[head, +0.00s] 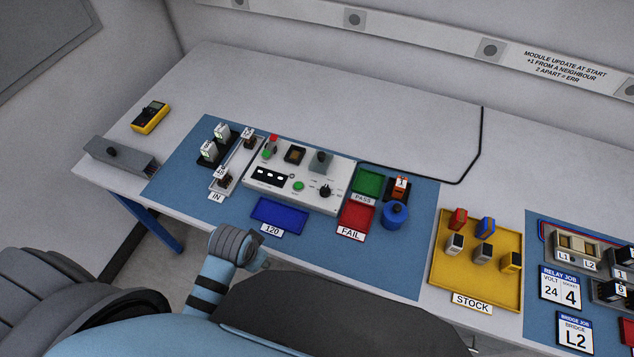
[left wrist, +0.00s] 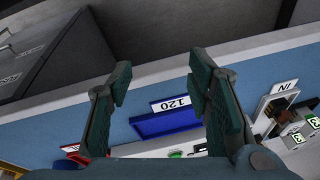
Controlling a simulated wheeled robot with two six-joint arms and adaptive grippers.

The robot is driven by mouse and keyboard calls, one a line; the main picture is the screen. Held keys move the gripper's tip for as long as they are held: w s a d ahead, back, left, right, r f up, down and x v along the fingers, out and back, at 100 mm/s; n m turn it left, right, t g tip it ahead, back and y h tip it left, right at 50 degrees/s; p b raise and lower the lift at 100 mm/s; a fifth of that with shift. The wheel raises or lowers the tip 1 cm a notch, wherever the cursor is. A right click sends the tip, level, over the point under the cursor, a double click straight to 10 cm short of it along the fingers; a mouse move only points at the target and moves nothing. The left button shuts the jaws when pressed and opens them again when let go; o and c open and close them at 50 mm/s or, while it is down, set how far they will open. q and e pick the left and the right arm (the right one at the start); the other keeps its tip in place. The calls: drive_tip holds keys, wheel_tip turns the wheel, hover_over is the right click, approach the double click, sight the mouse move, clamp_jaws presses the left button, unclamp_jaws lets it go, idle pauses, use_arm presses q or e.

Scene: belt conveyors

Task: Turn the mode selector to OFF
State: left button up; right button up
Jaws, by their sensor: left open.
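The mode selector looks to be the black rotary knob (head: 325,191) at the lower right of the white control panel (head: 257,196) in the head view. Its small markings and pointer direction are too small to read. In the head view my left arm comes up at the table's front edge, below the blue tray, with the fingers not clearly shown. In the left wrist view my left gripper (left wrist: 162,70) is open and empty, with the blue 120 tray (left wrist: 165,124) showing between its fingers. The knob is not clearly visible there. My right gripper is not in view.
The panel also carries a red button, green buttons and a dark switch block. Around it are the IN rail (head: 236,166), green PASS tray (head: 369,181), red FAIL tray (head: 357,216) and a blue round container (head: 396,216). A yellow STOCK tray (head: 478,281) stands right.

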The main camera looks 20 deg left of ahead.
sight(325, 188)
use_arm(q)
drive_tip(key=w+m, duration=0.1)
drive_tip(key=w, duration=0.1)
drive_tip(key=w+d+r+m, duration=0.1)
drive_tip(key=w, duration=0.1)
drive_tip(key=w+d, duration=0.1)
drive_tip(key=w, duration=0.2)
drive_tip(key=shift+r+m, duration=0.15)
drive_tip(key=shift+m, duration=0.25)
drive_tip(key=w+d+r+m, duration=0.1)
drive_tip(key=w, duration=0.1)
drive_tip(key=w+d+r+m, duration=0.1)
drive_tip(key=w, duration=0.2)
drive_tip(key=w+d+r+m+g, duration=0.1)
drive_tip(key=w, duration=0.1)
drive_tip(key=shift+w+d+r+m+h, duration=0.2)
drive_tip(key=shift+r+m+h, duration=0.1)
drive_tip(key=shift+r+h, duration=0.1)
drive_tip(key=w+d+r+m+g, duration=0.1)
drive_tip(key=w+d+r+m, duration=0.6)
drive_tip(key=r, duration=0.3)
drive_tip(key=f+b, duration=0.1)
drive_tip(key=f, duration=0.3)
drive_tip(key=w+a+f+b, duration=0.1)
drive_tip(key=f, duration=0.4)
drive_tip(key=w+f+b, duration=0.1)
drive_tip(key=f+b, duration=0.1)
drive_tip(key=f, duration=0.3)
drive_tip(key=shift+a, duration=0.25)
